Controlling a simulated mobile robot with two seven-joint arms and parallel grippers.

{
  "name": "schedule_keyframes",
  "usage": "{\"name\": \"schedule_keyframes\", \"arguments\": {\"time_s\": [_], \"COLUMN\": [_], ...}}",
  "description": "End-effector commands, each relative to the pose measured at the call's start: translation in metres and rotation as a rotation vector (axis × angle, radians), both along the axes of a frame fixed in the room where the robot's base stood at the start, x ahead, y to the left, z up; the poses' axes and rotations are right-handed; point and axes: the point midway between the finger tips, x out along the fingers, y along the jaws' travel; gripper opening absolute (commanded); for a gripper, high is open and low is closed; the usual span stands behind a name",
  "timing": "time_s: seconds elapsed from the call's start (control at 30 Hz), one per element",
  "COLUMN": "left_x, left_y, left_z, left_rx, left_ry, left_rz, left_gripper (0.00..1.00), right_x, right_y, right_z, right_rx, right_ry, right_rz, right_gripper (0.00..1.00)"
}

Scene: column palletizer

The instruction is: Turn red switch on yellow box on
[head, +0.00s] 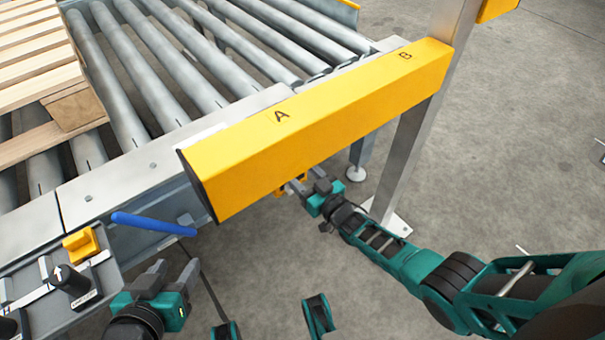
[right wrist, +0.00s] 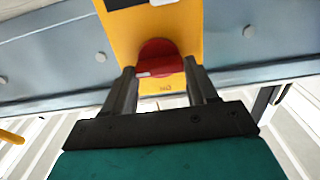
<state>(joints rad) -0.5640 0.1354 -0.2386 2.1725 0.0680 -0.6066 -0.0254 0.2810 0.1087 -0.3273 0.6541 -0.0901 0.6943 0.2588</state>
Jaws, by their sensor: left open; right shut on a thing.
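In the right wrist view a yellow box (right wrist: 187,22) with a dark patch at its top carries a round red switch (right wrist: 160,55) with a pale mark. My right gripper (right wrist: 159,75) is shut on the red switch, one finger on each side. In the head view my right gripper (head: 304,182) is just below the long yellow beam, with small yellow parts beside its fingers; the red switch is hidden there. My left gripper (head: 172,274) is open and empty at the lower left, near a control panel.
A yellow beam (head: 330,120) marked A and B spans above my right gripper, joined to a grey post (head: 405,150). A roller conveyor (head: 150,70) bears a wooden pallet (head: 35,60). A control panel (head: 105,280) with knobs and a blue bar (head: 150,223) are near my left gripper.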

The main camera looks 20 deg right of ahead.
Motion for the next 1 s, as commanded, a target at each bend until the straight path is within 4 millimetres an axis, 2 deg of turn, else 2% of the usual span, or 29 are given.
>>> {"name": "schedule_keyframes", "arguments": {"time_s": [0.27,0.47,1.0], "left_x": [-0.0033,-0.0038,-0.0008], "left_y": [0.0004,0.0005,0.0005], "left_z": [-0.0029,-0.0035,-0.0014], "left_rx": [0.0,0.0,0.001], "left_ry": [0.009,0.01,0.003], "left_rz": [0.001,0.001,0.001], "left_gripper": [0.53,0.53,0.53], "right_x": [-0.0005,-0.0008,-0.0018], "right_y": [0.0,0.0004,0.0026], "right_z": [-0.0004,-0.0005,-0.0016], "right_rx": [-0.025,-0.111,-0.566], "right_ry": [-0.009,-0.04,-0.205], "right_rz": [0.0,0.0,0.0], "right_gripper": [0.27,0.27,0.27]}}
